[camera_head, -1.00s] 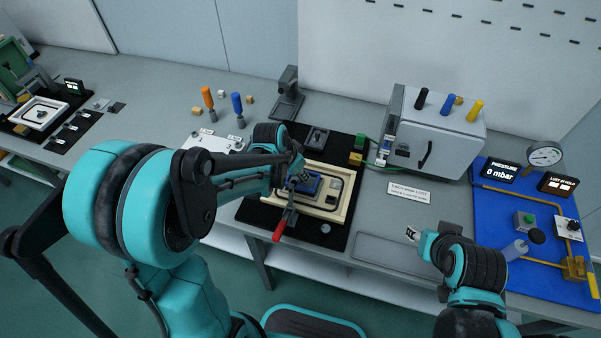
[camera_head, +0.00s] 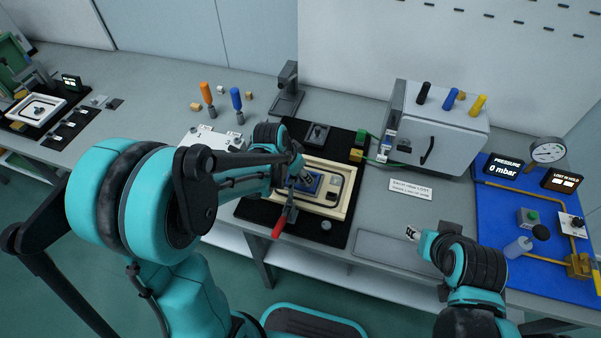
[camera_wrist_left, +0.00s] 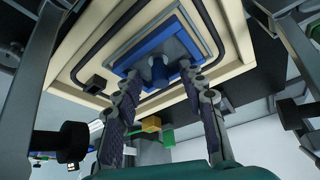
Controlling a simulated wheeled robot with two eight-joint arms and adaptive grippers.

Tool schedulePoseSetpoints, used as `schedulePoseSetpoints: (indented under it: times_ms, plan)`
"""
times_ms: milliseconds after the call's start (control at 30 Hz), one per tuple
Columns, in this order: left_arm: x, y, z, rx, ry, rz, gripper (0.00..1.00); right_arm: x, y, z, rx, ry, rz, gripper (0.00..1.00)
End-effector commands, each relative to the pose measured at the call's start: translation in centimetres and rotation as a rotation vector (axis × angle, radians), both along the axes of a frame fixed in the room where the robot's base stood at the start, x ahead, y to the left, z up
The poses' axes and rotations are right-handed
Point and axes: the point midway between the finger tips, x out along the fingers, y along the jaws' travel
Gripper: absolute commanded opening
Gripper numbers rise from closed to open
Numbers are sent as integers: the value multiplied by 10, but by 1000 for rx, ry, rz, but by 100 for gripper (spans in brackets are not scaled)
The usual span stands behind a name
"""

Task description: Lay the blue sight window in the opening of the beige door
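The beige door (camera_head: 350,190) lies flat on a black mat, with a dark seal line around its opening; it fills the top of the left wrist view (camera_wrist_left: 237,48). The blue sight window (camera_head: 314,187) lies at the door's opening, partly hidden by my left gripper (camera_head: 305,180). In the left wrist view the window (camera_wrist_left: 143,50) looks roughly square to the opening; whether it is fully seated I cannot tell. My left gripper's fingers (camera_wrist_left: 160,80) stand apart on either side of the window's blue knob, with gaps visible. My right gripper (camera_head: 412,234) hangs over the table's front; its fingers are too small to read.
A red-handled clamp (camera_head: 280,226) stands at the door's front edge. A grey box (camera_head: 440,125) with coloured knobs and a blue panel with a gauge (camera_head: 548,152) are to the right. Orange (camera_head: 206,93) and blue (camera_head: 237,99) handled tools stand behind. A shallow grey tray (camera_head: 385,250) is empty.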

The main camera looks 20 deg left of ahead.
Motion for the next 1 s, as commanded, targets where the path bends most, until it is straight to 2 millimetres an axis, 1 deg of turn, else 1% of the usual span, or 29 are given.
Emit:
schedulePoseSetpoints:
  times_ms: [233, 367, 467, 700, 800, 900, 1000]
  plan:
    - [-1, 0, 2, 0, 0, 0, 40, 0, 0, 0, 0, 0, 0, 40]
    - [-4, 3, 12, 0, 0, 0, 40, 0, 0, 0, 0, 0, 0, 40]
    - [-10, 6, 27, 0, 0, 1, 40, 0, 0, 0, 0, 0, 0, 40]
    - [-27, 15, 73, 0, 0, 1, 40, 0, 0, 0, 0, 0, 0, 40]
    - [-33, 18, 90, -1, 0, 2, 40, 0, 0, 0, 0, 0, 0, 40]
    - [-37, 20, 101, 0, 0, 1, 40, 0, 0, 0, 0, 0, 0, 40]
    - [-40, 21, 108, 0, 0, 0, 40, 0, 0, 0, 0, 0, 0, 40]
